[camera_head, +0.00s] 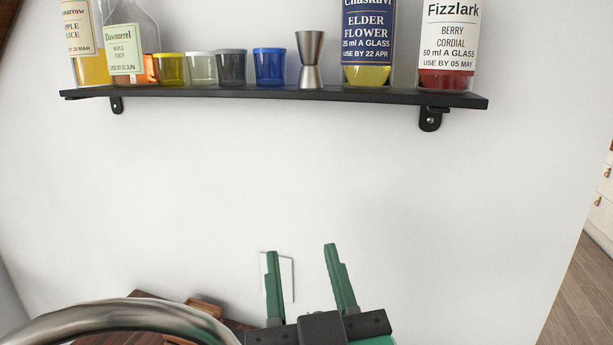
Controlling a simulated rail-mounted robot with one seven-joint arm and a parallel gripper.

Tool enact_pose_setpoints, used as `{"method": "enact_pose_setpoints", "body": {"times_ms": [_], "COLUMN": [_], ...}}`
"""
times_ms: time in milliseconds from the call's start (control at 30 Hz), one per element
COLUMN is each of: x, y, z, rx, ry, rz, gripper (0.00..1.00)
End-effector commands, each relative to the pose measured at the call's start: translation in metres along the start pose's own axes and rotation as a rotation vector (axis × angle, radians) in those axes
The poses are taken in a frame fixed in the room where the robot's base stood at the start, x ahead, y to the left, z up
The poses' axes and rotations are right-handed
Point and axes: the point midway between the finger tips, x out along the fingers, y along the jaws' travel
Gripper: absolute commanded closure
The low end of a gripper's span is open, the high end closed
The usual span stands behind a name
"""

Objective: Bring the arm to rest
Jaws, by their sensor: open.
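My gripper (302,254) is at the bottom of the head view, with its two green fingers pointing up. The fingers stand well apart and nothing is between them. The gripper is below the wall shelf and in front of the white wall. The rest of my arm is mostly out of the frame.
A black wall shelf (380,96) holds several bottles, coloured small glasses and a metal jigger (309,60). A white wall plate (287,277) is partly behind the left finger. A curved metal thing (120,312) and brown wood (150,296) are at lower left. The wall between is clear.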

Motion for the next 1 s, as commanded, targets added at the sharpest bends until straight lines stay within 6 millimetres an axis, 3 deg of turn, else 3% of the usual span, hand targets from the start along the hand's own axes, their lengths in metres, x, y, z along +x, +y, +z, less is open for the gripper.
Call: {"method": "enact_pose_setpoints", "body": {"times_ms": [33,167,200,600,767,1000], "x": [-0.019,-0.073,-0.055,0.003,0.012,0.012], "y": [-0.006,-0.015,-0.010,-0.002,0.000,0.000], "z": [-0.023,-0.082,-0.114,-0.277,-0.305,-0.304], "rx": [-0.009,-0.022,-0.019,-0.006,-0.003,-0.002], "ry": [0.084,0.305,0.288,0.279,0.277,0.277], "rz": [0.050,0.162,0.159,0.151,0.149,0.149], "gripper": [0.58,0.58,0.58,0.58,0.58,0.58]}}
